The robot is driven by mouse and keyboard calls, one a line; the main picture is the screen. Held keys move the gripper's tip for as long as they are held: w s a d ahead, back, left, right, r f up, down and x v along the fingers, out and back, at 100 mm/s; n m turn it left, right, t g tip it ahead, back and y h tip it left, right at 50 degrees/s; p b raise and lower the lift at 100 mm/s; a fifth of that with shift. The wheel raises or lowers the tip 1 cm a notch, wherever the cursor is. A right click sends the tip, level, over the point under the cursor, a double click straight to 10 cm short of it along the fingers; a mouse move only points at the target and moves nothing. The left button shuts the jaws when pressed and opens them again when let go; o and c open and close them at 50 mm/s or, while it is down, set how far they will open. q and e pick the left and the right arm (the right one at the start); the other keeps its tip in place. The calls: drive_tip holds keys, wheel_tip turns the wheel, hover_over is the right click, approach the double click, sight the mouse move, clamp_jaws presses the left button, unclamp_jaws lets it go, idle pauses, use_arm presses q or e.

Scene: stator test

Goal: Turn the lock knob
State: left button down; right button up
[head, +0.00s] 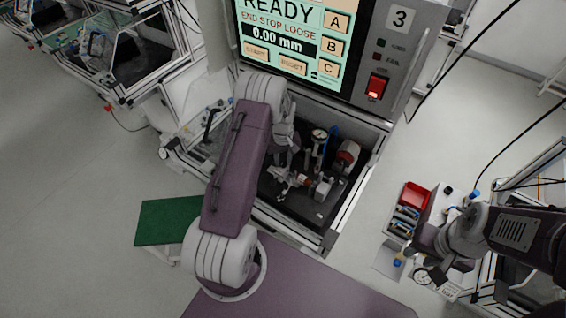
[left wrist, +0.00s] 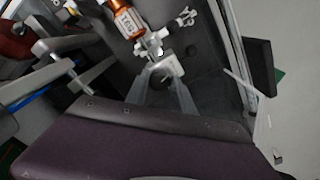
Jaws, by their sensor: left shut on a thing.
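My left gripper (head: 283,174) reaches down into the open test station under the screen. In the left wrist view its two grey fingers (left wrist: 158,58) run up from the purple wrist and are shut on a small pale metal part at their tips, which appears to be the lock knob. The fingers hide most of it, so its turn angle cannot be told.
The screen (head: 285,35) reads READY, END STOP LOOSE, 0.00 mm. A dial gauge (head: 319,135) and a red-ended part (head: 348,152) stand inside the station near my left gripper. A red bin (head: 415,196) is on the right table. A green mat (head: 165,222) lies at left.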

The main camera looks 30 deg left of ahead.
sight(284, 162)
use_arm(q)
drive_tip(key=m+b, duration=0.2)
drive_tip(key=m, duration=0.3)
drive_tip(key=shift+w+m, duration=0.15)
drive_tip(key=shift+m, duration=0.15)
drive_tip(key=m+b, duration=0.1)
drive_tip(key=m, duration=0.3)
drive_tip(key=shift+a+r+m, duration=0.1)
drive_tip(key=shift+r+m, duration=0.05)
drive_tip(key=shift+m, duration=0.55)
drive_tip(key=c, duration=1.1)
unclamp_jaws()
wheel_tip(284, 162, up, 8)
drive_tip(key=shift+r+b, duration=0.1)
drive_tip(key=shift+b, duration=1.05)
drive_tip(key=shift+r, duration=0.4)
drive_tip(key=shift+d, duration=0.2)
